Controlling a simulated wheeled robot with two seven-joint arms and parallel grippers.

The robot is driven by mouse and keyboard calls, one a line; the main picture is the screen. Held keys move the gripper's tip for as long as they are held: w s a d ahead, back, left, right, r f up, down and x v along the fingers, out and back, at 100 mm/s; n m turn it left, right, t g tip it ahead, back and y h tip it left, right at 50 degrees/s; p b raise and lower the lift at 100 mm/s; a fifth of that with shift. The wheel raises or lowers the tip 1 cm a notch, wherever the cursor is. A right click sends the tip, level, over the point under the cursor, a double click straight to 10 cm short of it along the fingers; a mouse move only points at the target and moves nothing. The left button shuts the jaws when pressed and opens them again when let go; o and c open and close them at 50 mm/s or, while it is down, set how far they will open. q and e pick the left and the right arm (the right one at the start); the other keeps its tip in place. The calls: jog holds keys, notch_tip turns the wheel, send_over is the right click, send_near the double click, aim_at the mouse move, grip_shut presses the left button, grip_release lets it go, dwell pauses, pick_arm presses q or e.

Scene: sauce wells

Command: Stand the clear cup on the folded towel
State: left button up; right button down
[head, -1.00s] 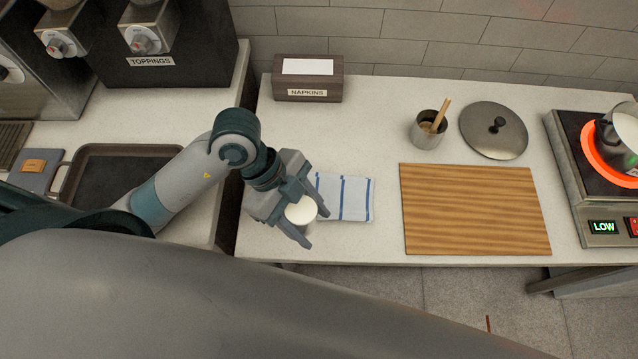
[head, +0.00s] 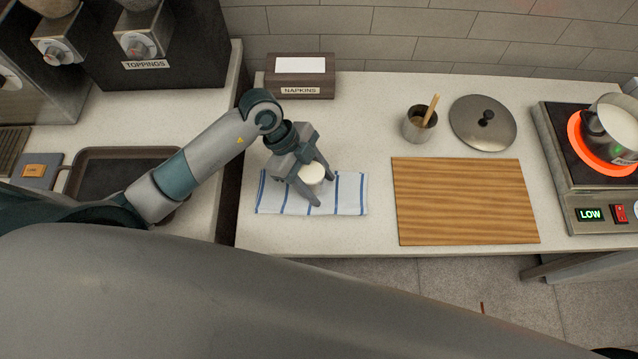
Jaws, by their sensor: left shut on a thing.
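The folded towel (head: 348,196), white with blue stripes, lies flat on the counter left of the wooden board. My left gripper (head: 318,190) is over the towel, shut on the cup (head: 311,174). The cup shows a round white top between the fingers; its sides are mostly hidden by them. I cannot tell whether its base touches the towel. My right gripper is not in view.
A wooden board (head: 464,203) lies right of the towel. Behind are a metal pot with a wooden utensil (head: 419,124), a round lid (head: 483,124) and a napkin box (head: 299,78). A glowing burner (head: 577,139) reading LOW holds a saucepan (head: 612,122) at the right. A gap separates the two counters.

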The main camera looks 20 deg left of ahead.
aim_at(319, 190)
pick_arm(q)
jog(key=shift+w+f, duration=0.35)
jog(key=shift+w, duration=0.15)
jog(key=shift+f+p, duration=0.8)
jog(key=shift+f, duration=1.15)
jog(key=shift+f, duration=0.2)
jog(key=shift+s+a+f, duration=0.1)
